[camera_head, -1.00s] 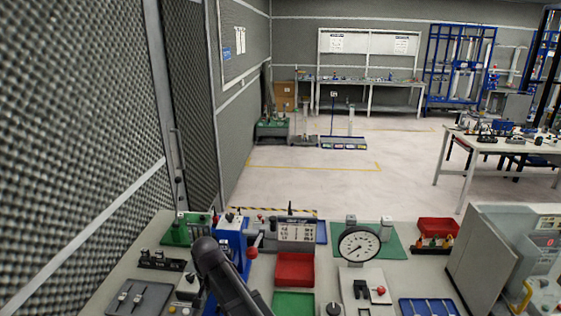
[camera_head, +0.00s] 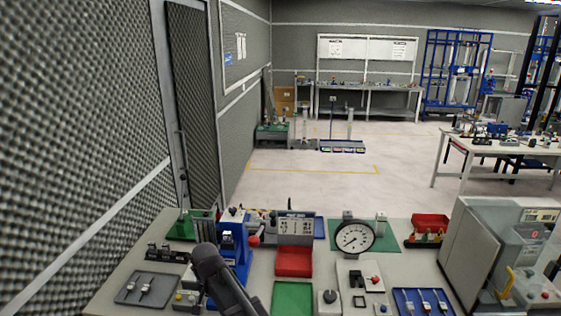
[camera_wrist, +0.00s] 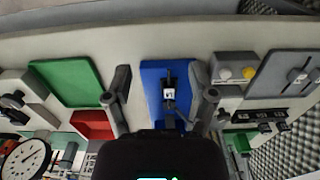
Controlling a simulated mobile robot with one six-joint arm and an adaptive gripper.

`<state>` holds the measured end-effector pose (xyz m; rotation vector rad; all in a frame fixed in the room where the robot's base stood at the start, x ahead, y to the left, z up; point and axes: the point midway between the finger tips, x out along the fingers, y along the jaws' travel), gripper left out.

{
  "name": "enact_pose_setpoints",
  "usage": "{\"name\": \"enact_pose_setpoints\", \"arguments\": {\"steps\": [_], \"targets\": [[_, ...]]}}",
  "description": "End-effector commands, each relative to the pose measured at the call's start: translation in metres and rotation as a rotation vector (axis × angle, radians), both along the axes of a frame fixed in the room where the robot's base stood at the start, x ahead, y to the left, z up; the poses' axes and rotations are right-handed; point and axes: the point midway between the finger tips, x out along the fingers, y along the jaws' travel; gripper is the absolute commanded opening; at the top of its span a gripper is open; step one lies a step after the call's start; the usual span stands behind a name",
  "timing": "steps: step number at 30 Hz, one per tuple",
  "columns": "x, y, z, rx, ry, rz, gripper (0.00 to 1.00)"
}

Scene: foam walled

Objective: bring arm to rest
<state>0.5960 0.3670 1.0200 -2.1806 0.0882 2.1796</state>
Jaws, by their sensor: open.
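My arm's dark link (camera_head: 225,280) rises at the lower middle of the head view, over the near left part of the bench. My gripper (camera_wrist: 162,97) shows only in the wrist view. Its two grey fingers stand wide apart, with nothing held between them. Beyond the gap lies the blue base (camera_wrist: 152,82) of a bench device with a small dark part on it. The fingers appear above the bench, apart from the things on it. The blue device (camera_head: 234,250) stands just behind my arm in the head view, partly hidden by it.
The bench holds a red bin (camera_head: 294,262), a green tray (camera_head: 292,299), a dial gauge (camera_head: 354,237), a grey tool tray (camera_head: 146,288) and a large grey machine (camera_head: 480,245). A padded wall (camera_head: 80,120) is close on the left. Open floor (camera_head: 320,190) lies beyond the bench.

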Motion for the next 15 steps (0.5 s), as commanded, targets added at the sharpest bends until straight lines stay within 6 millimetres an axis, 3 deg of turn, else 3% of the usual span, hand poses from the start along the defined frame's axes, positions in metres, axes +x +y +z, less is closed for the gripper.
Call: {"name": "enact_pose_setpoints", "arguments": {"steps": [4, 15], "targets": [[0.000, 0.000, 0.000, 0.000, 0.000, 0.000, 0.73], [0.004, -0.033, -0.009, 0.000, 0.000, 0.005, 0.73]]}}
